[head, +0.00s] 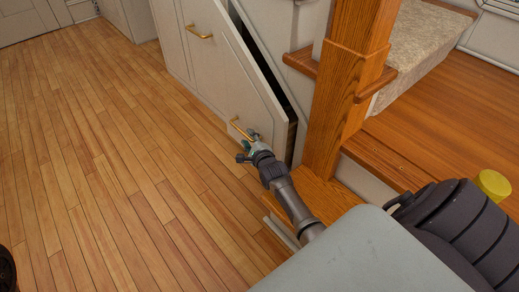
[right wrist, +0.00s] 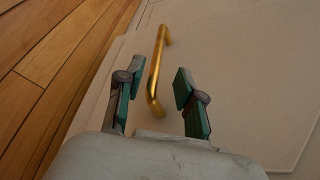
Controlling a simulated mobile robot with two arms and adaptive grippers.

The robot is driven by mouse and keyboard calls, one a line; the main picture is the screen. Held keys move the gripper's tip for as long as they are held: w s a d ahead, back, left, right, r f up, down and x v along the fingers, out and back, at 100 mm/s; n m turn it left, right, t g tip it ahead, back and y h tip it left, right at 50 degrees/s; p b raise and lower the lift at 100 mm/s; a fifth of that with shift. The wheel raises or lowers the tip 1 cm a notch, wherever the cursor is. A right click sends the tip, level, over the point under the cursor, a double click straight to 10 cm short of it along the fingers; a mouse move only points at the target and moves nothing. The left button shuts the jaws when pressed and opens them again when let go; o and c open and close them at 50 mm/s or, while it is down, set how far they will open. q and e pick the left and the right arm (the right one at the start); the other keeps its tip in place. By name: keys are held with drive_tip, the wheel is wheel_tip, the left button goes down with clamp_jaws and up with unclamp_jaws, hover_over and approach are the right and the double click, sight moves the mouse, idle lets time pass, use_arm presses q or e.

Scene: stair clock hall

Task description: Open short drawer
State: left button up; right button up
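The short drawer (head: 252,100) has a pale front with a slanted top edge, under the stairs. Its front stands a little out from the stair side, with a dark gap along the slanted and right edges. Its brass bar handle (head: 241,129) is low on the front; it also shows in the right wrist view (right wrist: 157,75). My right gripper (head: 250,150) is at the handle's lower end. In the right wrist view its two fingers (right wrist: 158,97) are apart, with the handle's near end between them, and no clear contact shows. My left gripper is not in view.
A taller pale front (head: 190,55) with another brass handle (head: 199,32) stands beside the drawer, farther away. A wooden newel post (head: 345,90) and wooden step (head: 440,130) are close on the right.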

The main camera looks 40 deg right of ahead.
drive_tip(key=p+v, duration=0.7)
drive_tip(key=v, duration=0.2)
drive_tip(key=shift+s+p, duration=0.2)
drive_tip(key=shift+p, duration=0.2)
drive_tip(key=shift+r, duration=0.15)
idle(0.5)
